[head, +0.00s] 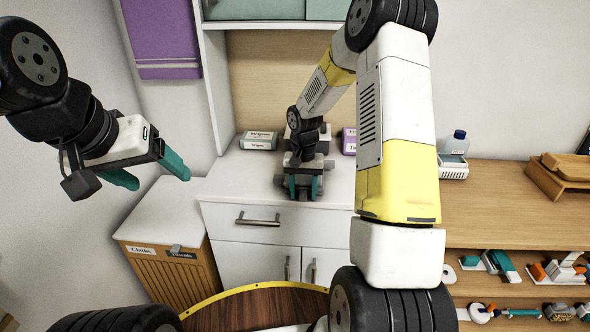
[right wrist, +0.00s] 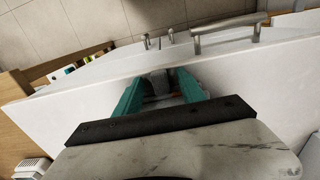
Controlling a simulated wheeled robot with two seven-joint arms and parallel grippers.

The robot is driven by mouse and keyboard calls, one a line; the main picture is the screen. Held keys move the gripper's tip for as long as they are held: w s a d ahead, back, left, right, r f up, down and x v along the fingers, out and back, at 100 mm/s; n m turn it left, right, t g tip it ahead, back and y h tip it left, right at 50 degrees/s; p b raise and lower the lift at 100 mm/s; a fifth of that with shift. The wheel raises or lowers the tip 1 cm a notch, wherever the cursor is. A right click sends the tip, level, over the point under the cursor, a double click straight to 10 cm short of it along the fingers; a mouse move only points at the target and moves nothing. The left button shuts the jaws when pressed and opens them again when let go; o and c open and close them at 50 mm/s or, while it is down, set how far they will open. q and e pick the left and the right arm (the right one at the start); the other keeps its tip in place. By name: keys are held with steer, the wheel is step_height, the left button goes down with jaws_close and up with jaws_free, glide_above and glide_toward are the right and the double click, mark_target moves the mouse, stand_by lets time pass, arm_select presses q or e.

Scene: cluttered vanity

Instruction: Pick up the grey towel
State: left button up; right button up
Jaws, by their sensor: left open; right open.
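A small grey thing (right wrist: 156,82) shows between the fingers of my right gripper in the right wrist view. It may be the grey towel, but too little of it shows to be sure. My right gripper (head: 302,190) points down over the front of the white counter, with its teal fingers apart. In the right wrist view the gripper (right wrist: 160,88) is open around the grey thing, and I cannot tell whether it touches it. My left gripper (head: 157,178) is open and empty, in the air above the hamper at the left.
A wooden hamper (head: 160,272) with labels stands left of the white counter (head: 236,180). A wipes box (head: 259,140) and a purple box (head: 349,141) stand near the counter's back. A purple towel (head: 163,38) hangs at upper left. A wooden desk (head: 500,205) is at right.

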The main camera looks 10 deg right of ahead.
jaws_close()
steer(key=shift+r, duration=0.15)
